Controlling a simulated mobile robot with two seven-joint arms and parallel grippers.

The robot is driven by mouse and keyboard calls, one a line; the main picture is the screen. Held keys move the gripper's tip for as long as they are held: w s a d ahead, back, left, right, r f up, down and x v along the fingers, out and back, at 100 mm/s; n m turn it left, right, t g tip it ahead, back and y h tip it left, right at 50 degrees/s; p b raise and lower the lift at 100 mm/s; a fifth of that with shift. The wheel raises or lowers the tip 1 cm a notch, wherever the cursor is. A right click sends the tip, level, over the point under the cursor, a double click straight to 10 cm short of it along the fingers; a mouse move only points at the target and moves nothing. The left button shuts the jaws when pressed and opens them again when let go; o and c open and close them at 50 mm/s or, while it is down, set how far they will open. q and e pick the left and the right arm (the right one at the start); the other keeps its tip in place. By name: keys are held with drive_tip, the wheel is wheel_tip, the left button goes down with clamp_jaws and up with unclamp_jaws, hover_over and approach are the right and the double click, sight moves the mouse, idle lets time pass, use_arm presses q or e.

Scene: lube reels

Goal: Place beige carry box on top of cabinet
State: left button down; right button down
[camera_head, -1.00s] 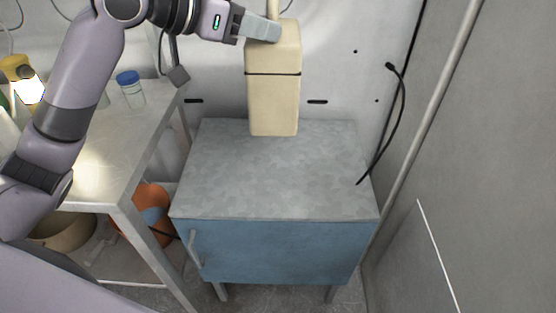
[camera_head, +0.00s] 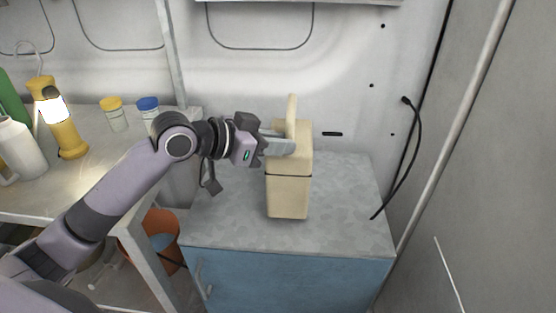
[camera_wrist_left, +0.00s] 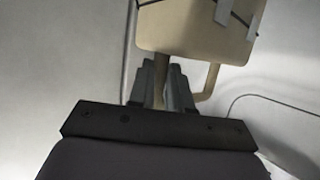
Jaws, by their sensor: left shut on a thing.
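The beige carry box (camera_head: 288,190) is upright, with a dark line around it and a handle (camera_head: 291,112) on top. In the head view it appears over the middle of the grey top of the blue cabinet (camera_head: 345,220). I cannot tell whether its base touches the top. My left gripper (camera_head: 280,147) is shut on the box's handle, reaching in from the left. In the left wrist view, the gripper's fingers (camera_wrist_left: 161,88) close around one side of the handle, with the box (camera_wrist_left: 195,32) beyond. My right gripper is not in view.
A workbench (camera_head: 90,180) at left holds a yellow lantern (camera_head: 62,125), a white bottle (camera_head: 20,148) and two lidded jars. An orange bucket (camera_head: 160,235) stands below. A black cable (camera_head: 415,150) hangs by the right wall. Cabinet top right of the box is clear.

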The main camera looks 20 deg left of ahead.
sight(277, 160)
use_arm(q)
wheel_tip(277, 160, down, 4)
drive_tip(key=shift+r, duration=0.1)
drive_tip(key=c, duration=1.1)
unclamp_jaws()
drive_tip(key=shift+o, duration=0.2)
drive_tip(key=shift+s, duration=0.1)
